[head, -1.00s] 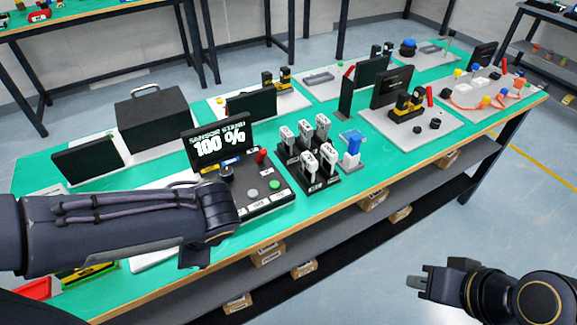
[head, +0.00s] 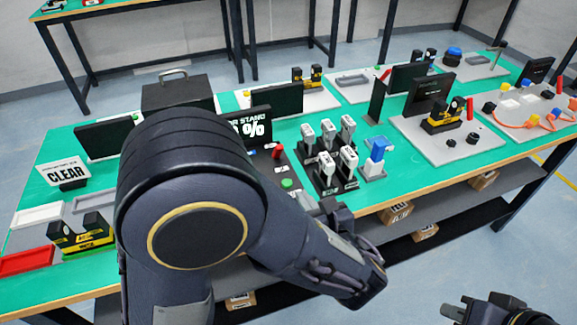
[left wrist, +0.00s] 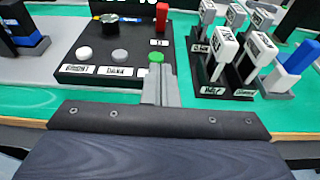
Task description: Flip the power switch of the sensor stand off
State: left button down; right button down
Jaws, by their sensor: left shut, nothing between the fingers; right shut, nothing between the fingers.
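The sensor stand's screen (head: 248,128) shows part of its name and a % sign; my left arm hides much of the stand in the head view. A red upright lever (head: 277,151), apparently its power switch, shows beside the arm. In the left wrist view the black panel (left wrist: 72,70) carries the red lever (left wrist: 162,15), a green button (left wrist: 156,57), a white and a grey button and a dark knob (left wrist: 110,20). My left gripper (left wrist: 158,72) is shut and empty, its tips just in front of the green button. My right gripper (head: 452,312) is shut and empty, low right.
A CLEAR sign (head: 66,172) and trays (head: 30,260) lie left. Free air lies beyond the table's front edge.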

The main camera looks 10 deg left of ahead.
aim_at(289, 185)
pick_arm(q)
jog(key=x, duration=0.9)
jog(key=shift+a+f+b, duration=0.1)
jog(key=shift+b, duration=0.2)
jog(key=w, duration=0.1)
jog(key=w+a+r, duration=0.1)
jog(key=shift+w+a+r, duration=0.25)
jog(key=shift+w+a, duration=0.15)
jog(key=shift+w+a+r+p, duration=0.2)
jog(key=shift+w+a+p, duration=0.1)
jog(key=shift+w, duration=0.1)
